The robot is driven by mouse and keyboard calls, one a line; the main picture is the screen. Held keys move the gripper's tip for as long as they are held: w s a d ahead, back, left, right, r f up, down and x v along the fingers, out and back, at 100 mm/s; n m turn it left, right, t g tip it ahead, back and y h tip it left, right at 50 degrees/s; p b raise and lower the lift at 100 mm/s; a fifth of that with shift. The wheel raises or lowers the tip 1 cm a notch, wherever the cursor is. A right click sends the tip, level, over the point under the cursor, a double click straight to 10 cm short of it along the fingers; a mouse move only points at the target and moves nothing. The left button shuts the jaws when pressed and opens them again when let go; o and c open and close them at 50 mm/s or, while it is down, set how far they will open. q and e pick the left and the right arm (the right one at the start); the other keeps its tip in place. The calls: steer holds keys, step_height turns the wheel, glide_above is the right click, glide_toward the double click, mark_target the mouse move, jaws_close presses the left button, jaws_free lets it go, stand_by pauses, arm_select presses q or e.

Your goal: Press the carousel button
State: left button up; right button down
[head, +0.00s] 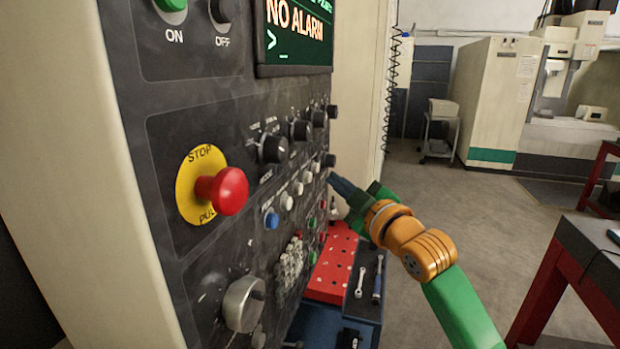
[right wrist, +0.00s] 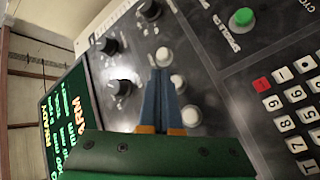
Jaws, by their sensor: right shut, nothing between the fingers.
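The machine's dark control panel (head: 235,110) fills the left of the head view. A slanting row of several small white buttons (head: 287,201) with one blue button (head: 271,220) runs across it. I cannot read which is the carousel button. My right gripper (head: 333,178) is shut and empty, its blue fingertips close to the far end of this row. In the right wrist view, the closed fingertips (right wrist: 161,72) lie over the row, between a white button (right wrist: 163,57) and another white button (right wrist: 178,82). Contact cannot be told. My left gripper is out of view.
A red stop button (head: 228,191) and black knobs (head: 273,149) protrude nearby. A green button (right wrist: 242,17) and number keypad (right wrist: 293,95) lie right in the wrist view. A tool cart with red pegboard (head: 334,265) stands beneath my arm. Open floor (head: 455,200) lies right.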

steer(key=shift+s+d, duration=0.4)
steer(key=shift+d, duration=0.4)
steer(key=shift+s+d, duration=0.35)
steer(key=shift+d, duration=0.45)
stand_by(2.7)
